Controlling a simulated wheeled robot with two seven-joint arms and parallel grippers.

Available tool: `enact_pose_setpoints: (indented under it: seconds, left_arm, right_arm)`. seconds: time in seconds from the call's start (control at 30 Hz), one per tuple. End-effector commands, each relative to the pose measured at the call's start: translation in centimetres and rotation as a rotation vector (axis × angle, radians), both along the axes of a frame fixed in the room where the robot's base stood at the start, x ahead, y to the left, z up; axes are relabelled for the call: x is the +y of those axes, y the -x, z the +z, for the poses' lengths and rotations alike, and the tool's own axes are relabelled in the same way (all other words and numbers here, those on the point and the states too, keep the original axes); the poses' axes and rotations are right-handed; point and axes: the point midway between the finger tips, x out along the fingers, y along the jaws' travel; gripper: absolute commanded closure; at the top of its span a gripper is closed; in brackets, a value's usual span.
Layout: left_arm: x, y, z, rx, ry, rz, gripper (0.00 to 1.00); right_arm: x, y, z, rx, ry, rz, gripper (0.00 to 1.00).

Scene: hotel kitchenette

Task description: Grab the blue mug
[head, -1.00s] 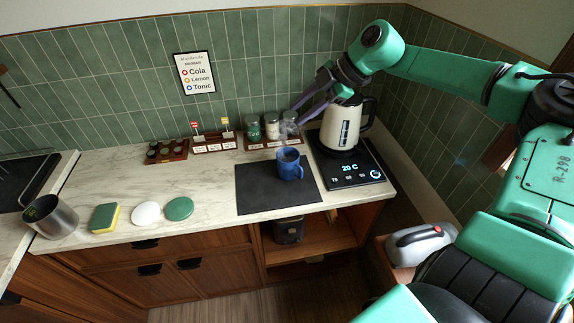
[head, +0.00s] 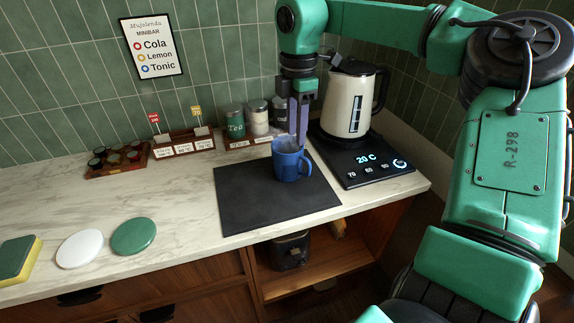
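The blue mug (head: 287,163) stands upright near the back of the black mat (head: 262,211) on the counter. Its handle faces right. My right gripper (head: 298,135) points straight down at the mug's back right rim. Its purple fingers are seen nearly edge-on and overlap the mug in the picture. I cannot tell whether they touch it or how far apart they are. My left gripper is out of view.
A cream kettle (head: 348,98) stands on its black base with a lit display (head: 372,164), right of the mug. Canisters (head: 257,118) stand behind. A green disc (head: 134,237), a white disc (head: 80,249) and a sponge (head: 18,258) lie left. The marble between is clear.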

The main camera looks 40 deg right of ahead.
Motion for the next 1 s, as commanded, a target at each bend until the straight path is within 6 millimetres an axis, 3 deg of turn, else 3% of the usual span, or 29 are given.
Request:
enact_pose_setpoints:
  seconds: [0.43,0.7,0.8,1.0]
  left_arm:
    - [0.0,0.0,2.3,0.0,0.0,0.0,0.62]
    - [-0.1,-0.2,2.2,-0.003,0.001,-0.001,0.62]
    - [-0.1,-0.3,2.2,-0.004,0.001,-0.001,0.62]
    - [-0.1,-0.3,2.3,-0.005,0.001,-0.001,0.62]
  right_arm:
    - [0.2,0.0,-7.6,0.004,-0.002,0.0,0.6]
    - [0.1,-0.1,-8.6,-0.002,0.0,-0.001,0.6]
    - [0.1,-0.1,-8.6,-0.002,0.0,-0.001,0.99]
    - [0.1,-0.1,-8.6,-0.002,0.0,-0.001,1.0]
